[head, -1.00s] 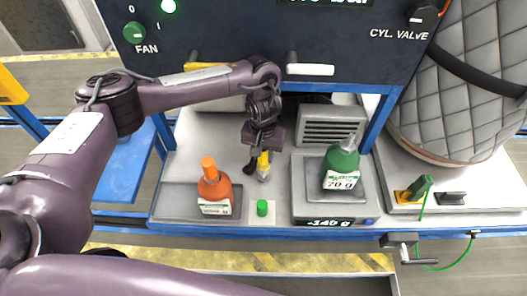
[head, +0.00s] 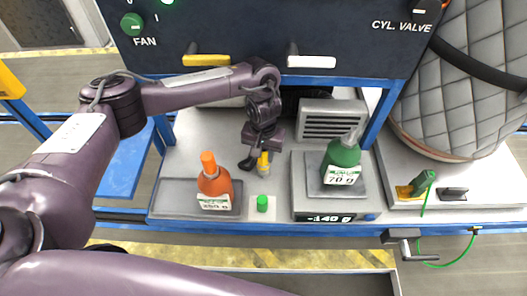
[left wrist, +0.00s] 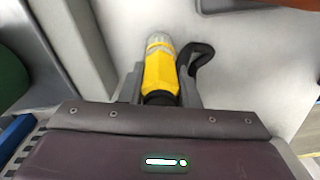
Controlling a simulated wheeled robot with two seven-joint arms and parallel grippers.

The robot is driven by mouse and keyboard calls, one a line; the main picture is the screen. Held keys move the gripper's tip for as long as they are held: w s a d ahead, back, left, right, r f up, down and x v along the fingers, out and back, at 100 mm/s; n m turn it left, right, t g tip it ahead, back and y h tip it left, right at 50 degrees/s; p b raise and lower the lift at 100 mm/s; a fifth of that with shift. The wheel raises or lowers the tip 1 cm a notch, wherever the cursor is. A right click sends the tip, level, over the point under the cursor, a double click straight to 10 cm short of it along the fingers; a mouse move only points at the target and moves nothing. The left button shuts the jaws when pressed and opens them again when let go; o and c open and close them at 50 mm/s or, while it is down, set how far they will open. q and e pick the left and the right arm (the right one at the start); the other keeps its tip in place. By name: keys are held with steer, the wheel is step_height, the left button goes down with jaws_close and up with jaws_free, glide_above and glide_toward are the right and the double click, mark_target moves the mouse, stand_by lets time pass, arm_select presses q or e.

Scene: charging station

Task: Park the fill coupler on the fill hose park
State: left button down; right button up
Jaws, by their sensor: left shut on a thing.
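The fill coupler is a yellow body with a grey metal tip and a dark rear end. In the left wrist view the coupler (left wrist: 160,72) sits between the fingers of my left gripper (left wrist: 160,92), which is shut on it. In the head view the gripper (head: 262,150) points down over the bench and the coupler (head: 264,163) shows small below it. A black curved piece (left wrist: 198,55) is beside the coupler; whether they are joined is unclear. I cannot identify the fill hose park with certainty. My right gripper is not in view.
An orange bottle (head: 214,190) stands left of a small green knob (head: 262,203). A green bottle (head: 342,160) stands on a scale reading -140 g (head: 325,217). A grey vented box (head: 333,121) is behind. A dark panel (head: 280,35) overhangs the bench.

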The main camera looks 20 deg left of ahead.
arm_select(q)
steer(key=shift+f, duration=0.45)
steer(key=c, duration=1)
jaws_free()
steer(key=shift+r, duration=0.35)
step_height(320, 180, up, 6)
steer(key=shift+w+f, duration=0.1)
steer(key=shift+r, duration=0.7)
steer(key=shift+f, duration=0.1)
